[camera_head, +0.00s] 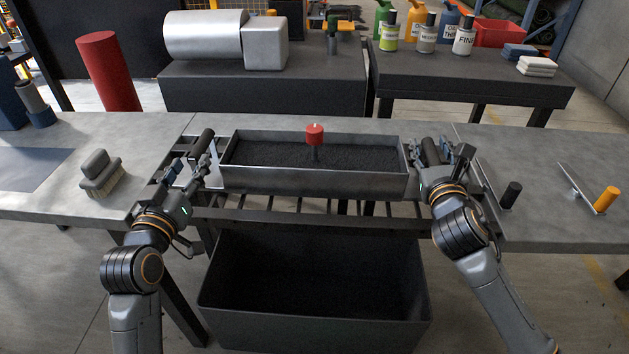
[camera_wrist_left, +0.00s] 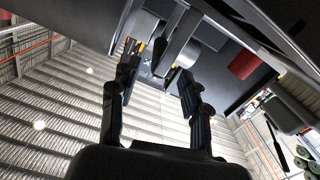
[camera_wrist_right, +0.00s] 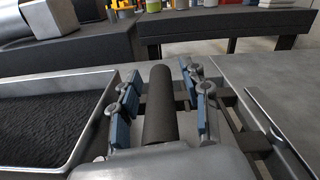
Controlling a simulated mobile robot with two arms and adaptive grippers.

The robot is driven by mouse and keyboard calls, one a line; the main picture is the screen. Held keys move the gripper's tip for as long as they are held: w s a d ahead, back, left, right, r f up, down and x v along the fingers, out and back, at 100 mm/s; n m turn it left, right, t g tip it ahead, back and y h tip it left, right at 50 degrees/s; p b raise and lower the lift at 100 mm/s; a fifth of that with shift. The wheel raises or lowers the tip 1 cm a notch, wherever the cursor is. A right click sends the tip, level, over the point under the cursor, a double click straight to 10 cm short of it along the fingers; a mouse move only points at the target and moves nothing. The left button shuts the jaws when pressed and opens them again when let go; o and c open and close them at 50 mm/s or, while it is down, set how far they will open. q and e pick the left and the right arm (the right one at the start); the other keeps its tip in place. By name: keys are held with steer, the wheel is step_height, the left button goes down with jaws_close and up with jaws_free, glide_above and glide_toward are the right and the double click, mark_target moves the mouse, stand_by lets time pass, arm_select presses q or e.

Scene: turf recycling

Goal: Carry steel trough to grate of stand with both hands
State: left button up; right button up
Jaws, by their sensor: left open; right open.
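The steel trough (camera_head: 315,181), filled with dark granules, is level over the slatted grate (camera_head: 290,217) of the stand. I cannot tell whether it touches the bars. A dark handle (camera_head: 203,142) is at its left end and another (camera_head: 430,152) at its right end. My left gripper (camera_head: 190,170) is open beside the left handle; its wrist view (camera_wrist_left: 160,68) looks up at the ceiling, with a grey bar between the fingers. My right gripper (camera_head: 446,158) is open. In the right wrist view the right handle (camera_wrist_right: 158,110) lies between its spread fingers.
A red-topped object (camera_head: 315,134) stands in or behind the trough. A black bin (camera_head: 315,300) is under the grate. A brush (camera_head: 99,175) lies on the left tabletop. A black-handled tool (camera_head: 510,195) and an orange-handled trowel (camera_head: 605,198) are on the right tabletop.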

steer(key=shift+s, duration=0.1)
arm_select(q)
steer(key=s, duration=0.7)
steer(key=shift+a, duration=0.4)
arm_select(e)
steer(key=s, duration=0.4)
steer(key=s+a, duration=0.1)
steer(key=s, duration=0.6)
steer(key=shift+s+a, duration=0.15)
steer(key=shift+s, duration=0.25)
arm_select(q)
steer(key=shift+s, duration=0.1)
